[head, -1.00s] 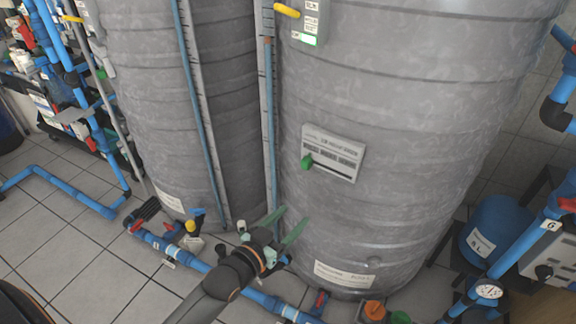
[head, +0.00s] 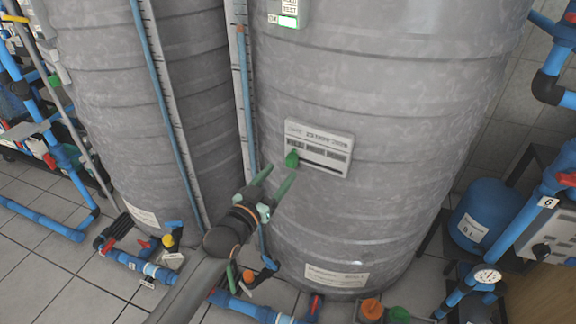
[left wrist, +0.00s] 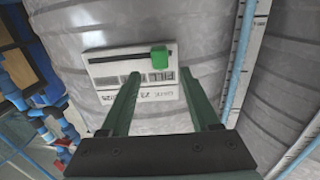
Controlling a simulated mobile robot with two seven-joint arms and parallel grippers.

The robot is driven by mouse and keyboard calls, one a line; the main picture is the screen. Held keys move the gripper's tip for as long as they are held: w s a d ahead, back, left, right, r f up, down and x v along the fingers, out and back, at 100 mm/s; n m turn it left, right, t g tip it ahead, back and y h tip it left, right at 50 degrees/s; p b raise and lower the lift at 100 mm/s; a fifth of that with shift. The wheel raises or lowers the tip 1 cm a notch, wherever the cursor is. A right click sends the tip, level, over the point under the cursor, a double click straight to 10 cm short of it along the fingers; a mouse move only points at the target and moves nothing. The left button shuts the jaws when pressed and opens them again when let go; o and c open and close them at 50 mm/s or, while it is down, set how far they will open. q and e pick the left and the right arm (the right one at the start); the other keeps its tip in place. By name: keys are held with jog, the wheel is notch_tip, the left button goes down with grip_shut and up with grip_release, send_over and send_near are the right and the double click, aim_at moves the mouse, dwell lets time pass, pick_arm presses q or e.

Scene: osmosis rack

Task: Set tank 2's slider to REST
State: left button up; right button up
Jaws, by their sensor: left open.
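The slider panel (head: 325,148) is a pale plate with a dark slot on the front of the right-hand grey tank (head: 390,90). Its green slider knob (head: 292,158) sits at the left end of the slot. In the left wrist view the panel (left wrist: 105,67) appears turned over, with the green knob (left wrist: 159,57) at the slot's right end. My left gripper (head: 276,181) is open and empty, just below and left of the knob. Its two green fingers (left wrist: 163,85) point toward the panel, with the knob ahead between them, apart from it. The panel's lettering is too small to read surely.
Another grey tank (head: 95,110) stands to the left, with blue tubes and scales between. Blue pipes and valves (head: 150,265) run along the floor. A blue vessel (head: 483,220) and a gauge (head: 487,276) stand at the right. The tank face around the panel is clear.

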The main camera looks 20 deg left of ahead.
aim_at(289, 162)
pick_arm(q)
jog(key=w, duration=0.3)
jog(key=shift+d, duration=0.3)
jog(key=shift+w+d+b, duration=0.15)
jog(key=shift+w+b, duration=0.3)
jog(key=shift+w, duration=0.75)
pick_arm(e)
jog(key=shift+w+d+r+t, duration=0.15)
jog(key=shift+w+r+t, duration=0.6)
jog(key=shift+w, duration=0.2)
pick_arm(q)
grip_shut()
